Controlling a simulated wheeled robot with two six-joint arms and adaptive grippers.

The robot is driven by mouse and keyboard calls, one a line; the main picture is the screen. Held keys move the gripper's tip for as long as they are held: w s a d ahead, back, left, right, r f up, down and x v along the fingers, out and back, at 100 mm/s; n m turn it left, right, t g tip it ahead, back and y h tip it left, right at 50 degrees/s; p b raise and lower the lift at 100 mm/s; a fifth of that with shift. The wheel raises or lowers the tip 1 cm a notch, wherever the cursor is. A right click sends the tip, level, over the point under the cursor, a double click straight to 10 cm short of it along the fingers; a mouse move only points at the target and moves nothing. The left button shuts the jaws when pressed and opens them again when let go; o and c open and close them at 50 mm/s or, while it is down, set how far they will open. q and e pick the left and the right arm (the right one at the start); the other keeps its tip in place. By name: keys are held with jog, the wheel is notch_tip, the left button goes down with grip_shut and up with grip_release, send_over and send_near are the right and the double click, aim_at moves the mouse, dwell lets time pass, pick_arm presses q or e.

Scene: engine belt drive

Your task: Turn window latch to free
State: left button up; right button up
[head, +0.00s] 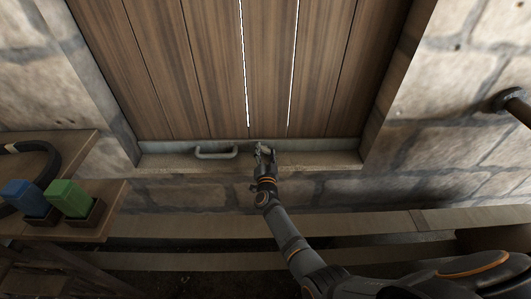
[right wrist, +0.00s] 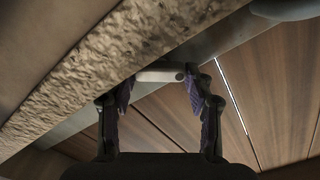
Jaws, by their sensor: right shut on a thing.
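The window is a wooden plank shutter (head: 215,70) with a grey metal bottom rail, above a stone sill (head: 320,160). My right gripper (head: 265,151) is at this bottom rail, near its middle. In the right wrist view my right gripper (right wrist: 158,92) has its two dark pads on either side of a short pale bar, the window latch (right wrist: 160,76), and is shut on it. In the head view the fingers mostly hide the latch. My left gripper is not in view.
A grey pull handle (head: 217,153) is on the rail just left of my right gripper. At left, a wooden shelf holds a blue block (head: 27,196), a green block (head: 68,197) and a black belt (head: 45,150). A dark pipe (head: 514,102) sticks out at right.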

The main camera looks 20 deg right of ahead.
jog(key=o, duration=1.1)
